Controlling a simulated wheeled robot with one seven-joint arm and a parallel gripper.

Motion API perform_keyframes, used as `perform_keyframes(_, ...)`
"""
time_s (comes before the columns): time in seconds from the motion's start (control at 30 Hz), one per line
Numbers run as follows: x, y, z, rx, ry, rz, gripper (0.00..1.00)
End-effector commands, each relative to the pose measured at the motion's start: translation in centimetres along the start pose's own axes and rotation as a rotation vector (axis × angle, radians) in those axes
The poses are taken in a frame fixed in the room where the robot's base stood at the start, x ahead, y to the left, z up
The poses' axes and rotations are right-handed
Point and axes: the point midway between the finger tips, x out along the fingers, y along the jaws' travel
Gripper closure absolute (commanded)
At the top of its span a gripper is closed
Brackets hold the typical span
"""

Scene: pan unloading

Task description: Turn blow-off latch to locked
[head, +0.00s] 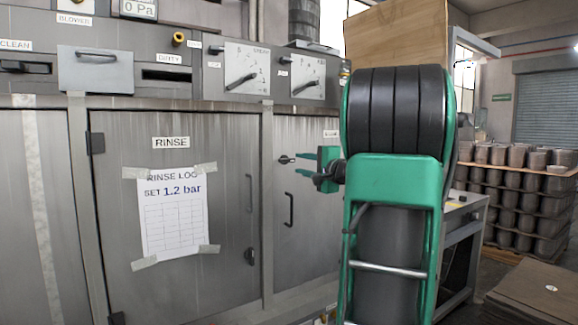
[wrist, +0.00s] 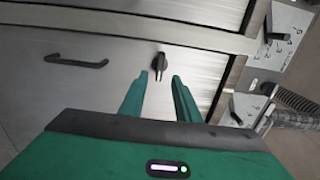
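The blow-off latch is a small dark knob (head: 287,159) on the right-hand metal door, above that door's black handle (head: 289,210). In the head view its lever lies about horizontal. In the wrist view the latch (wrist: 158,64) shows just beyond and between my fingertips, with its lever along the finger direction. My gripper (head: 309,163) is in front of that door, to the right of the latch in the head view. In the wrist view my gripper (wrist: 156,80) has its two green fingers apart, with nothing between them. I see no contact with the latch.
The RINSE door (head: 171,144), with a taped log sheet (head: 172,215), has a latch (head: 249,256) at its lower right. Two dial panels (head: 247,70) sit above the doors. A cardboard box (head: 396,38) shows behind my arm. Stacked pots (head: 515,190) stand far right.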

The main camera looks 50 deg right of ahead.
Motion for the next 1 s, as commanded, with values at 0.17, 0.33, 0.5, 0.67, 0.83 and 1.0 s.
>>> perform_keyframes(0.17,3.2,0.1,0.1,-0.001,-0.003,0.001,0.7)
perform_keyframes(0.33,5.4,0.0,0.1,-0.002,-0.001,0.001,0.7)
perform_keyframes(0.5,6.5,0.1,0.1,-0.001,-0.001,0.001,0.7)
perform_keyframes(0.67,6.7,0.0,0.1,-0.001,0.0,0.001,0.7)
perform_keyframes(0.83,6.7,0.0,0.1,-0.001,0.0,0.001,0.75)
perform_keyframes(1.0,6.7,0.1,0.1,-0.001,0.0,0.001,1.0)
